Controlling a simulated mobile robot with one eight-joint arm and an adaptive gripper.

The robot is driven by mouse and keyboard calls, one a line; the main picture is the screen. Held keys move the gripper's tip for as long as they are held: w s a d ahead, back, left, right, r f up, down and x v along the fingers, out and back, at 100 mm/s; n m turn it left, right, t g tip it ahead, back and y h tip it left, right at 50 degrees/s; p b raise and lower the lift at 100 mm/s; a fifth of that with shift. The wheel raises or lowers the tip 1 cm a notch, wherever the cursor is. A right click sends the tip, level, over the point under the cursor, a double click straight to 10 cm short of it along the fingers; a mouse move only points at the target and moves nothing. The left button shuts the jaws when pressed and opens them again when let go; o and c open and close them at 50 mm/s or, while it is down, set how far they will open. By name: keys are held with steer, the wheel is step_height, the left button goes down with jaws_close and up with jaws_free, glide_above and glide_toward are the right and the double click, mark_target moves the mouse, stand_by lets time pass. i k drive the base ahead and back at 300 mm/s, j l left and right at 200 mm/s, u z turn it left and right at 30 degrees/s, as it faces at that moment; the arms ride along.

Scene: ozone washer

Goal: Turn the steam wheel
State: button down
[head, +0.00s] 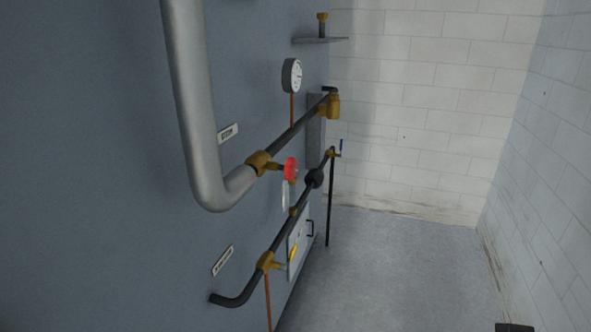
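A small red wheel (290,168) sits on a short stem beside a brass valve fitting (262,163). The fitting joins a thick grey pipe (193,100) to a thinner dark pipe on the blue-grey wall panel. A small label plate (228,133) is fixed just above the fitting; its print is too small to read surely. The red wheel is seen nearly edge-on. My gripper is not seen, and nothing touches the wheel.
A round gauge (292,75) is above the wheel. A lower dark pipe (290,228) has a yellow handle (293,252).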

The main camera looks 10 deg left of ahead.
mark_target(290, 169)
steer(key=i+l+u, duration=0.15)
steer(key=l+u, duration=0.2)
steer(key=i+l+u, duration=0.15)
steer(key=u, duration=0.2)
steer(key=l+u, duration=0.3)
steer(key=l, duration=0.15)
steer(key=l+u, duration=0.35)
steer(key=i, duration=0.05)
